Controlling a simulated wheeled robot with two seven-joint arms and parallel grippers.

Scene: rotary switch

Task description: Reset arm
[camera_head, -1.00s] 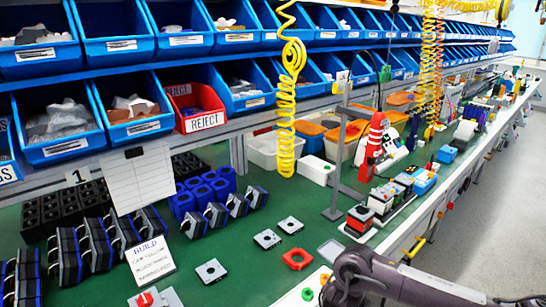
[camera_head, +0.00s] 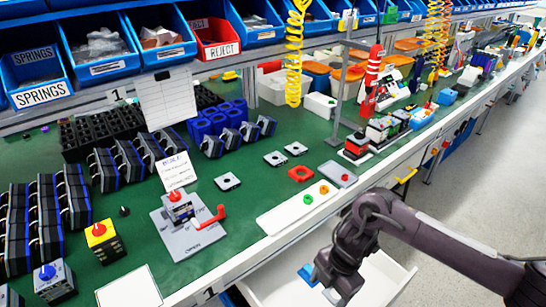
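The rotary switch (camera_head: 180,209), a small grey block with a red knob, stands on a grey fixture plate (camera_head: 186,240) marked "OPEN". A red lever (camera_head: 211,217) sticks out to the right of it. My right arm comes in from the right and bends down at the bench's front edge. My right gripper (camera_head: 320,285) hangs low at the bottom, in front of the bench and well apart from the switch. A blue piece and a pale piece show at its end; I cannot tell whether they are fingers or something held. My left gripper is not in view.
A white open drawer (camera_head: 385,283) lies below my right arm. A yellow switch box (camera_head: 103,241) and a blue-knobbed box (camera_head: 53,281) stand at the left. Blue bins (camera_head: 97,50) line the back.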

